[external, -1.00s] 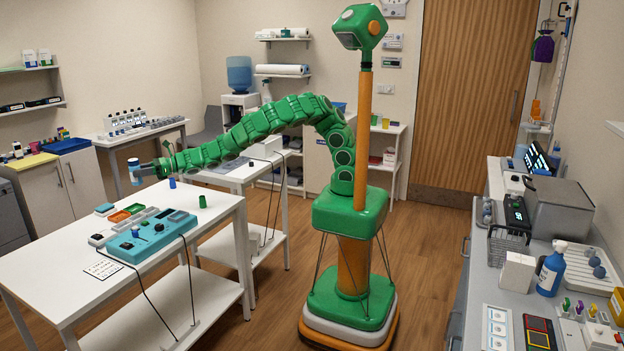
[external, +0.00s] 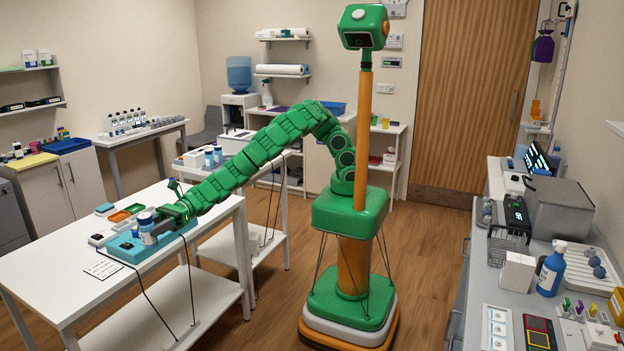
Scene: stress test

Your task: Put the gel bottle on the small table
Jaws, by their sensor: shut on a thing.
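My gripper (external: 160,224) is low over the front white table (external: 75,240) and shut on a small white-and-blue bottle (external: 147,229), which looks like the gel bottle. A second white table (external: 236,176) stands behind the front one, partly hidden by my arm. I cannot tell which of the tables is the small one.
Two small blue-and-white bottles (external: 213,157) and a white box (external: 194,159) stand on the second table. Coloured trays (external: 120,214) and a printed card (external: 102,269) lie near the panel. The front table's left end is clear.

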